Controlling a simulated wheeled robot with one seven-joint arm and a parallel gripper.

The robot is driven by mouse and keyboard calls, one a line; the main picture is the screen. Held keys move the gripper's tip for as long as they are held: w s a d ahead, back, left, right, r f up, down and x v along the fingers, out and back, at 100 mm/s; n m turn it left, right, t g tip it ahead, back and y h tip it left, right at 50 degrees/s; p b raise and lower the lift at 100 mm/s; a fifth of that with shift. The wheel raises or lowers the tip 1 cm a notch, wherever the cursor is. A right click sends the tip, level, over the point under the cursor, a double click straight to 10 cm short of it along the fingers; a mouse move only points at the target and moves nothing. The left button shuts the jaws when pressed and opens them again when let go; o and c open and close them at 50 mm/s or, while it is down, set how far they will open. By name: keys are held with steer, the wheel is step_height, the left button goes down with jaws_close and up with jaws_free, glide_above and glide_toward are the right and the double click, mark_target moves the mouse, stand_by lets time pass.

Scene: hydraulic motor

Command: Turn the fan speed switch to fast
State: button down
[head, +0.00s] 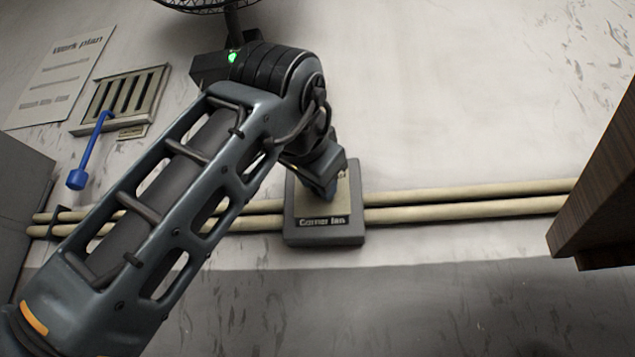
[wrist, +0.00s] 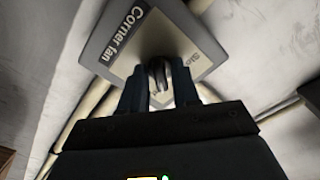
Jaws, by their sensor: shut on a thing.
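The fan switch box, labelled "Corner fan", is mounted on the wall in the head view (head: 325,238) and fills the upper middle of the wrist view (wrist: 106,30). My gripper (wrist: 160,88) is at the box's face, its two fingers on either side of a dark rounded knob (wrist: 159,72), shut on it. In the head view my gripper (head: 325,190) is mostly hidden by my own arm. Part of a label, seemingly starting "Slo", shows beside the knob. The knob's exact setting cannot be read.
Two beige pipes (head: 470,204) run along the wall behind the box. A fan (head: 205,4) is at the top edge. A vent (head: 124,98) with a blue-handled lever (head: 90,150) and a work plan sheet (head: 55,75) are at left. A wooden piece (head: 605,190) juts in at right.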

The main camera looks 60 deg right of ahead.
steer(key=shift+m, duration=0.5)
stand_by(0.3)
steer(key=c, duration=1.1)
jaws_free()
steer(key=shift+c, duration=0.2)
steer(key=b+v, duration=0.2)
steer(key=v, duration=0.5)
steer(key=shift+a, duration=0.35)
steer(key=shift+s, duration=0.1)
